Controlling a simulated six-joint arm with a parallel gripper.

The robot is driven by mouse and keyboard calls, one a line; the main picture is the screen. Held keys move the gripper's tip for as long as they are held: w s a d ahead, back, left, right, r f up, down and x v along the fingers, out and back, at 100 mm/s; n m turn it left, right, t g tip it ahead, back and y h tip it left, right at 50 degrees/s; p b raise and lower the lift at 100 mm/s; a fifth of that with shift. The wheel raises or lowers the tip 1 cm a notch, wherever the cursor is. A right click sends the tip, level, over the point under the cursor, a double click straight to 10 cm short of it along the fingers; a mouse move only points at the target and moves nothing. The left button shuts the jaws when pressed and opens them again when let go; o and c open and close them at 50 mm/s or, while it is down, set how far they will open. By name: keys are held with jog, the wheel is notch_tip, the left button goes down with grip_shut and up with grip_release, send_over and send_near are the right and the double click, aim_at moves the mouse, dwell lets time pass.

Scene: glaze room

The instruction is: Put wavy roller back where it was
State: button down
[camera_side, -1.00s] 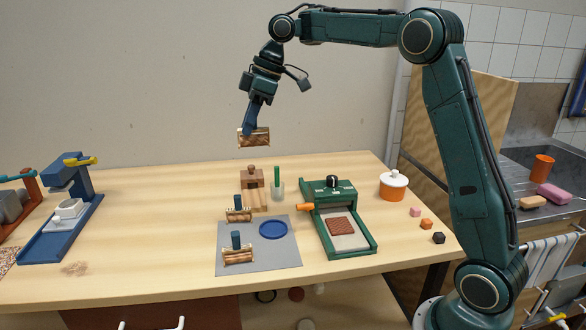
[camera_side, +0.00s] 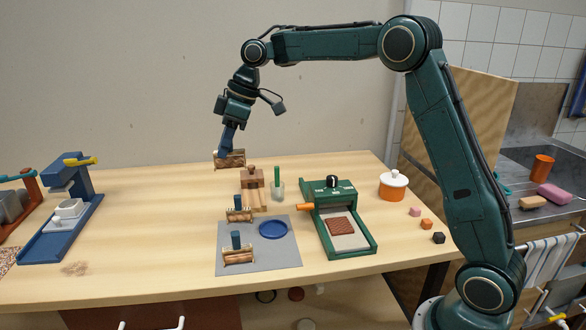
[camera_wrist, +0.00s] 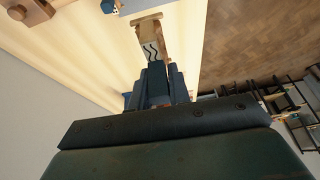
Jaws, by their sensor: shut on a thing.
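My gripper (camera_side: 227,148) is shut on the wavy roller (camera_side: 231,161) and holds it in the air above the back of the table. In the wrist view the roller (camera_wrist: 152,40) shows dark wavy lines on a pale face in a wooden frame, beyond the gripper's fingers (camera_wrist: 156,88). Two similar rollers with dark blue upright grips rest by the grey mat: one at its back left edge (camera_side: 239,216), one near its front left (camera_side: 238,257). The grey mat (camera_side: 270,259) also bears a blue round dish (camera_side: 273,229).
A wooden block with slats (camera_side: 252,179) and a cup with a green handle (camera_side: 277,188) stand behind the mat. A green slab roller (camera_side: 360,243) is to the right, a blue press (camera_side: 78,215) at left. The table (camera_side: 150,225) between press and mat is clear.

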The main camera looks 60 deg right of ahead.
notch_tip(320, 180, down, 17)
jog(key=shift+r, duration=0.15)
dwell(0.7)
jog(key=shift+f, duration=2.1)
jog(key=shift+s+f, duration=0.1)
jog(key=shift+f, duration=0.4)
jog(key=shift+s+f, duration=0.1)
jog(key=shift+f, duration=0.2)
jog(key=c, duration=1.3)
grip_release()
jog(key=shift+r, duration=0.1)
jog(key=shift+r, duration=0.2)
